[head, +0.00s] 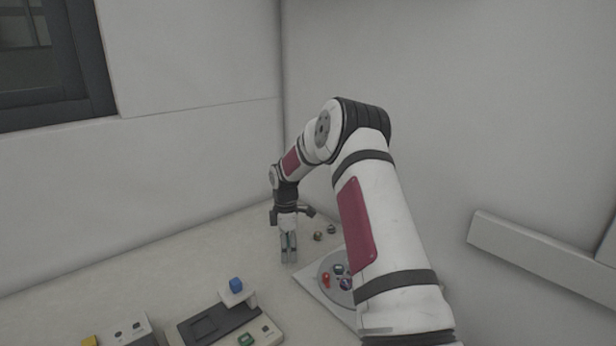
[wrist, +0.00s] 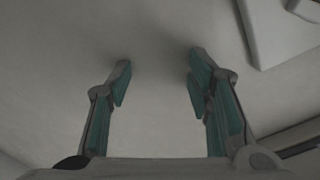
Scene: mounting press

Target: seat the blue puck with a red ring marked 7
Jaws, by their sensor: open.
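My arm covers part of the tray. I cannot make out a red ring or a 7 on any piece, so I cannot tell which is the blue puck.
A press-like device (head: 205,325) with a dark recessed bed stands at the front, a blue block (head: 236,285) on its raised white part. A control box (head: 128,331) is to its left. Two small pieces (head: 318,236) lie behind the tray.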

